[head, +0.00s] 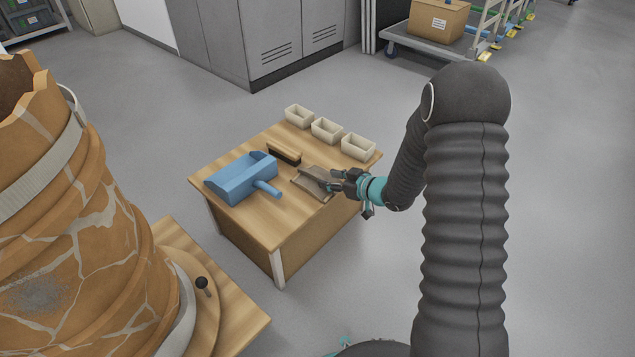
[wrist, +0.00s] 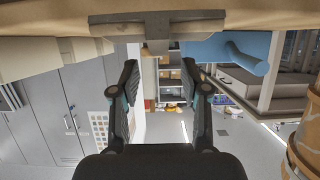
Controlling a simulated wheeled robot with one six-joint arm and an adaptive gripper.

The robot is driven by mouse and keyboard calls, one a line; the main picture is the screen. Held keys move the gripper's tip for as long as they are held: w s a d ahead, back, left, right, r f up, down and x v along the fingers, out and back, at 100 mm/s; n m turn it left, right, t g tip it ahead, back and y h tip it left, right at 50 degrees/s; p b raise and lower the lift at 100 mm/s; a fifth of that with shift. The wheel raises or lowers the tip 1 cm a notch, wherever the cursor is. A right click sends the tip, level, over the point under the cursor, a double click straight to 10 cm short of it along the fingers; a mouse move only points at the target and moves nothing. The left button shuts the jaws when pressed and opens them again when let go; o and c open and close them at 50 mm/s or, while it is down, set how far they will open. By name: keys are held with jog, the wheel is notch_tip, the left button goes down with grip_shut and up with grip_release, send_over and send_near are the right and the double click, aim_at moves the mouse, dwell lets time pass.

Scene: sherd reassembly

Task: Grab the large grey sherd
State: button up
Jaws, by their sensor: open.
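The large grey sherd (head: 309,188) lies on the small wooden table, towards its right side. It is a broad grey-brown piece. My gripper (head: 328,184) is open at the sherd's right side, its fingertips overlapping the sherd in the head view. In the wrist view, which looks upside down, the fingers of my gripper (wrist: 158,76) are spread with nothing between them. A grey-brown piece that looks like the sherd (wrist: 115,18) crosses the top of that view, beyond the fingertips. I cannot tell whether the fingers touch it.
On the table (head: 240,222) are a blue scoop-like object (head: 238,180) with a handle, a dark-bristled brush (head: 284,155) and three pale bins (head: 326,130). A large cracked orange vessel (head: 75,230) stands at left on a separate wooden stand.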

aim_at(318, 176)
jog(key=x, duration=0.3)
jog(key=shift+w+a+f, duration=0.2)
jog(key=shift+a, duration=0.1)
jog(key=shift+c, duration=0.3)
grip_shut()
jog(key=shift+r, duration=0.1)
